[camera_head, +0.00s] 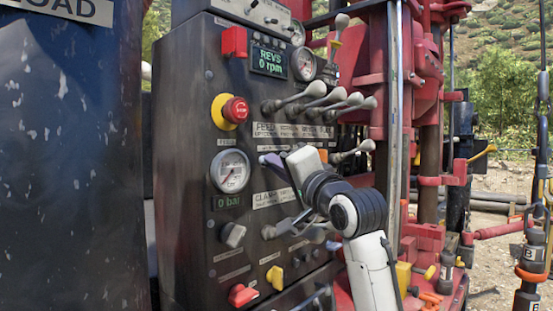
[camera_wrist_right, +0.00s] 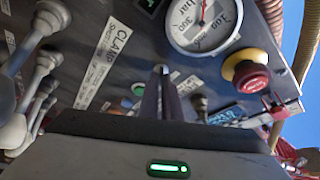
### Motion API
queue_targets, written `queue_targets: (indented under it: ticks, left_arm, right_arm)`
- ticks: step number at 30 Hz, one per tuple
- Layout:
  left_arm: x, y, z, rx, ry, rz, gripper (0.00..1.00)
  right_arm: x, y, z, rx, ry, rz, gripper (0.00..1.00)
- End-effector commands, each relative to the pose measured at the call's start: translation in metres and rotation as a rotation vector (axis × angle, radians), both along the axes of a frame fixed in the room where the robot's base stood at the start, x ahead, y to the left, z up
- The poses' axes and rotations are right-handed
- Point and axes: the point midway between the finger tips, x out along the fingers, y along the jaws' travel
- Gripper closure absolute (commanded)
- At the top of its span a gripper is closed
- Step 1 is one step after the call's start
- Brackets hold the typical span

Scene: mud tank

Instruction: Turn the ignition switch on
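My right gripper (camera_head: 272,162) is in front of the control panel, its dark fingers pointing at the panel face. In the right wrist view its fingers (camera_wrist_right: 161,95) are close together with only a narrow gap. A small pale tip shows at their far end, and I cannot tell whether it is between them or behind them. I cannot make out which control is the ignition switch; part of the panel is hidden behind the gripper. A green button (camera_wrist_right: 138,90) sits just left of the fingers in the wrist view. My left gripper is not in view.
The panel (camera_head: 185,180) carries a red emergency stop (camera_head: 236,110), a red knob (camera_head: 234,41), a pressure gauge (camera_head: 230,171), a grey knob (camera_head: 232,234), a yellow knob (camera_head: 275,277) and a lower red knob (camera_head: 242,295). Several levers (camera_head: 315,90) jut out around my arm.

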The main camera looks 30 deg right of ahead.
Motion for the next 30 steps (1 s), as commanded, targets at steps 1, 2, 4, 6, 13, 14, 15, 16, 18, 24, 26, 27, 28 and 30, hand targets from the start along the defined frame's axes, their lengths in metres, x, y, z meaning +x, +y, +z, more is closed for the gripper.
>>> queue_targets:
  ticks: [1, 2, 4, 6, 13, 14, 15, 16, 18, 24, 26, 27, 28, 30]
  left_arm:
    - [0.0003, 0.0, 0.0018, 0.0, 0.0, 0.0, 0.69]
    - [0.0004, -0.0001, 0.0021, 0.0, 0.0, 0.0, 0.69]
    - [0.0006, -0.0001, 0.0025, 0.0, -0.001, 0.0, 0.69]
    - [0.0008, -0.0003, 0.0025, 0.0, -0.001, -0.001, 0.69]
    - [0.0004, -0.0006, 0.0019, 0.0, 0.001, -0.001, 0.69]
    - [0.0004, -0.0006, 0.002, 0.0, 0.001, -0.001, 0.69]
    - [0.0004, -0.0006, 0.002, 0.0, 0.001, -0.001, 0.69]
    - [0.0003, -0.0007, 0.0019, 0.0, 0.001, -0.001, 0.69]
    - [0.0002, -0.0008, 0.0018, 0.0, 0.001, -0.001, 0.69]
    - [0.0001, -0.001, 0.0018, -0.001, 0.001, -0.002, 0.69]
    - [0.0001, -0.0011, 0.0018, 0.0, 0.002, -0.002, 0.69]
    - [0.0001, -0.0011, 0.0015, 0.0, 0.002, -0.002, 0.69]
    - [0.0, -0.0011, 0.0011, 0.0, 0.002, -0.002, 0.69]
    - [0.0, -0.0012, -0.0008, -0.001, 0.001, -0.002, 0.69]
  right_arm:
    - [0.0001, 0.0001, 0.0003, 0.008, 0.004, 0.001, 1.0]
    - [0.0002, 0.0001, 0.0002, 0.011, 0.004, 0.0, 1.0]
    - [0.0001, -0.0002, -0.0001, 0.016, 0.006, 0.0, 1.0]
    - [0.0, -0.0004, -0.0003, 0.019, 0.006, -0.001, 1.0]
    - [0.0001, -0.0005, -0.0003, 0.02, 0.006, -0.001, 1.0]
    - [0.0001, -0.0005, -0.0003, 0.02, 0.006, -0.001, 1.0]
    - [0.0001, -0.0005, -0.0003, 0.02, 0.006, -0.001, 1.0]
    - [0.0001, -0.0005, -0.0003, 0.019, 0.006, -0.001, 0.9]
    - [0.0, -0.0005, -0.0002, 0.019, 0.006, -0.001, 0.78]
    - [0.0, -0.0002, 0.0, 0.018, 0.006, -0.001, 0.77]
    - [0.0, -0.0002, 0.0001, 0.018, 0.006, -0.001, 0.77]
    - [-0.0006, -0.0001, -0.0002, 0.016, 0.005, -0.001, 0.77]
    - [-0.0015, -0.0001, -0.0003, 0.016, 0.005, -0.001, 0.77]
    - [-0.0062, -0.0001, -0.0017, 0.016, 0.005, -0.001, 0.77]
